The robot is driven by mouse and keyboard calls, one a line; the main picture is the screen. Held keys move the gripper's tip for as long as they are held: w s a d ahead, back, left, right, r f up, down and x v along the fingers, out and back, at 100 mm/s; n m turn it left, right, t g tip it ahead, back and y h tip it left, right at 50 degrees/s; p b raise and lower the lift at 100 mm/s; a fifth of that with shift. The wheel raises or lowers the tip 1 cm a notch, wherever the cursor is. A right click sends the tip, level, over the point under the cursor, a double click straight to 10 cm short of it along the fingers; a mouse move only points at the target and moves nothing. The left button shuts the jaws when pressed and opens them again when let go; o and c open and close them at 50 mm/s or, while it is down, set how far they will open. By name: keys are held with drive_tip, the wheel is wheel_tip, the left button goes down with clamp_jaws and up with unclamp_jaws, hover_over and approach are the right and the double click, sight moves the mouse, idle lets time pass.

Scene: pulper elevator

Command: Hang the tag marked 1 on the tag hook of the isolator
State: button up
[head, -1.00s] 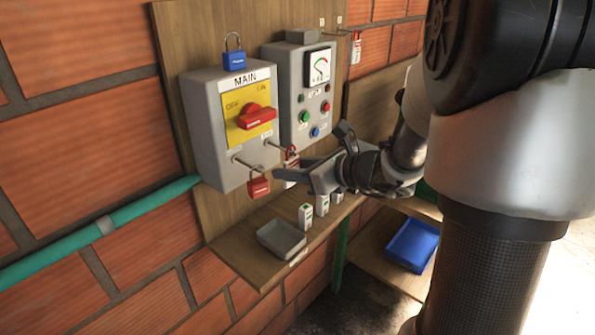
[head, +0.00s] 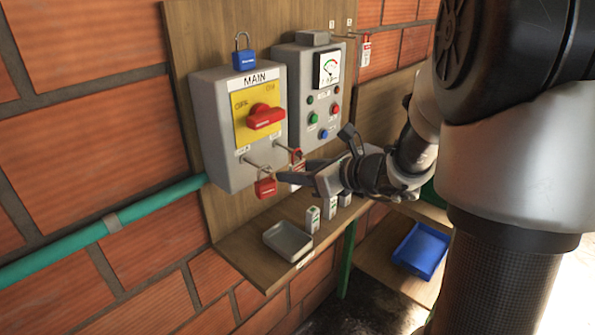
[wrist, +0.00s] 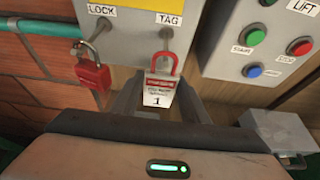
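The tag marked 1 (wrist: 158,92) is a white card with a red band and a red loop. Its loop (wrist: 166,62) is at the outer end of the isolator's tag hook (wrist: 166,36), under the TAG label, and appears to be around it. The isolator (head: 215,130) is the grey MAIN box with a red handle on yellow. My gripper (wrist: 160,92) is just below the hook, its fingers either side of the tag with gaps showing, so it looks open. In the head view my gripper (head: 298,176) partly hides the tag.
A red padlock (wrist: 94,74) hangs on the lock hook left of the tag. A blue padlock (head: 244,60) stands on the isolator. The control box (head: 297,90) is close on the right.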

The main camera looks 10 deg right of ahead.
drive_tip(key=o, duration=0.3)
drive_tip(key=shift+d, duration=0.1)
